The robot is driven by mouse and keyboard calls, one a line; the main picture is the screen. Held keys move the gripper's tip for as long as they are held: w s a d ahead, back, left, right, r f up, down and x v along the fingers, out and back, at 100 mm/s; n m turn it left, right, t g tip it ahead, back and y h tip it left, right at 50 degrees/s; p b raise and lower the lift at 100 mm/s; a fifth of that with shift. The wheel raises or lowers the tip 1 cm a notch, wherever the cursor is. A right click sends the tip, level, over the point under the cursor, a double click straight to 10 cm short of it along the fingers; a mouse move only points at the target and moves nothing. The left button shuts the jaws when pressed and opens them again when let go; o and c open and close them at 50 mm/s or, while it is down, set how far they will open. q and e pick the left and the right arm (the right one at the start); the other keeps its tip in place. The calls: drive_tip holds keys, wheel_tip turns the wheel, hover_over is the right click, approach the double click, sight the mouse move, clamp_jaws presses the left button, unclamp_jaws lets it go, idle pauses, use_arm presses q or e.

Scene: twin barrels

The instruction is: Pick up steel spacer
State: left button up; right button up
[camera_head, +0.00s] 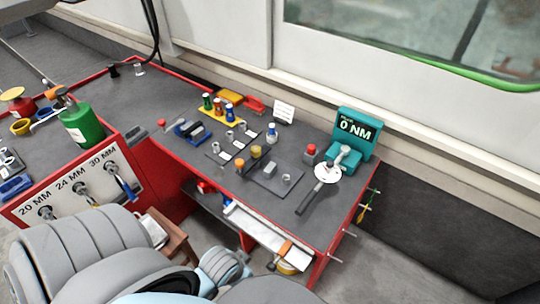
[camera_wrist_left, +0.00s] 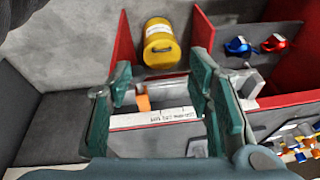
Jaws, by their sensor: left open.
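I cannot tell for sure which part is the steel spacer. In the left wrist view a grey metal piece (camera_wrist_left: 247,82) lies beside the right finger, too unclear to name. My left gripper (camera_wrist_left: 162,78) is open and empty, its teal-padded fingers apart above a white marked strip (camera_wrist_left: 155,118) and an orange piece (camera_wrist_left: 143,101). My right gripper is not in view.
A yellow can (camera_wrist_left: 161,42) stands beyond my left fingers. Blue (camera_wrist_left: 238,46) and red (camera_wrist_left: 274,42) items lie right of it.

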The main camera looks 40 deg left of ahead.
use_arm(q)
wheel_tip(320, 180, up, 4)
drive_tip(key=w+f, duration=0.1)
drive_tip(key=n+t+b, duration=0.2)
drive_tip(key=t+b, duration=0.4)
drive_tip(key=t, duration=0.4)
approach(270, 167)
drive_tip(key=b+x, duration=0.3)
drive_tip(key=x, duration=0.1)
drive_tip(key=shift+w+f+b, duration=0.15)
drive_tip(key=shift+f+b, duration=0.2)
drive_tip(key=shift+w, duration=0.35)
drive_tip(key=b+x, duration=0.4)
drive_tip(key=x, duration=0.1)
drive_tip(key=shift+f, duration=0.1)
drive_tip(key=shift+r, duration=0.25)
clamp_jaws()
